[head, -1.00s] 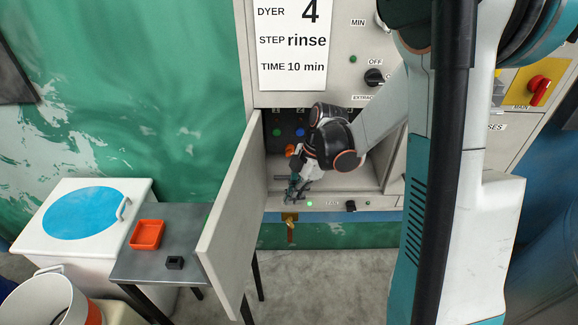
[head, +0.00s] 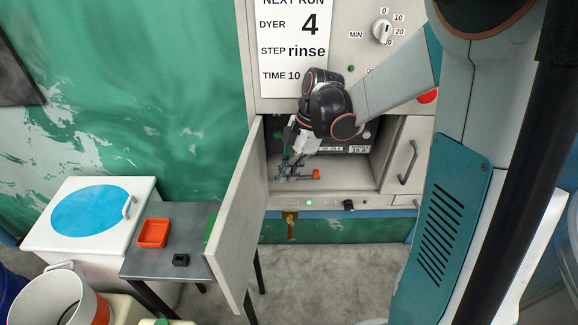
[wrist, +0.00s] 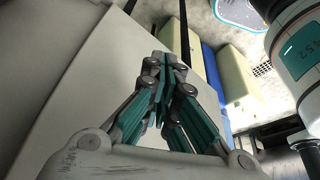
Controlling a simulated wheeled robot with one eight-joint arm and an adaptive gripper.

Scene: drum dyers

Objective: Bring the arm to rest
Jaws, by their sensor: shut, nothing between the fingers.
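My gripper (head: 291,168) is in the head view, in front of the open compartment (head: 345,172) of the dyer, its fingers pointing down near the compartment's left side. In the wrist view my gripper (wrist: 172,62) has its teal-padded fingers together with nothing between them. A small orange-red item (head: 316,174) shows just right of the fingertips; whether it touches them I cannot tell. My arm reaches in from the upper right of the head view.
The open door (head: 236,225) stands left of my gripper. Beyond it are a grey table (head: 190,268) with an orange tray (head: 153,233) and a small black block (head: 181,260), and a white chest (head: 85,240). A dyer label (head: 290,50) and dial (head: 382,32) are above.

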